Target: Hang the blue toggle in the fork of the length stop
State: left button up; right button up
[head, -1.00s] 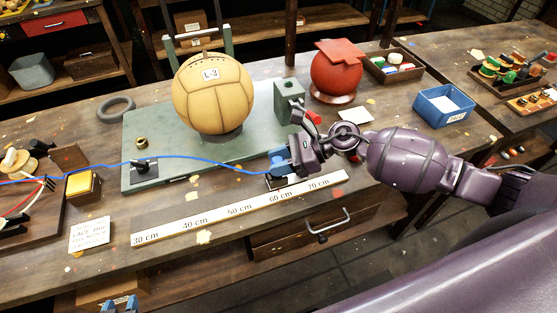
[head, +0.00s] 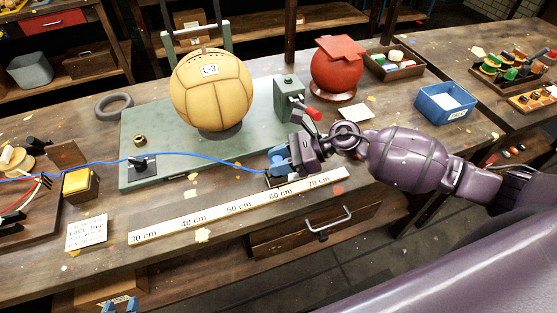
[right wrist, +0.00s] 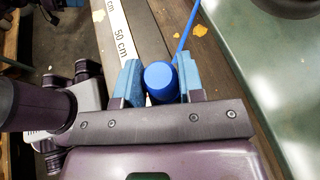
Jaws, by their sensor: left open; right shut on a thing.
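My right gripper (head: 279,158) is shut on the blue toggle (right wrist: 161,80), which sits between its two blue fingers (right wrist: 158,82) in the right wrist view. In the head view the fingers largely hide the toggle. A blue cord (head: 205,157) runs from it leftward across the green base. A small dark bracket (head: 275,182), perhaps the length stop, stands just below the fingers behind the ruler. Its fork is too small and covered to make out, and I cannot tell whether the toggle touches it. My left gripper (head: 120,305) is open and empty at the bottom edge.
The tan ball (head: 211,92) stands on the green base (head: 185,172), with a grey-green clamp block (head: 289,92) and red-tipped lever (head: 313,114) behind my right gripper. The ruler (head: 240,205) lies along the bench front. A black cord clip (head: 143,163) stands left on the base.

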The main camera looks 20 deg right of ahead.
jog(key=shift+s+f, duration=0.1)
jog(key=shift+f, duration=0.15)
jog(key=o, duration=0.9)
jog(key=shift+f, duration=0.1)
jog(key=shift+o, duration=0.3)
jog(key=shift+s+f, duration=0.1)
jog(key=shift+d, duration=0.3)
jog(key=r+b+v, duration=0.1)
jog(key=v, duration=0.9)
jog(key=shift+d+r, duration=0.1)
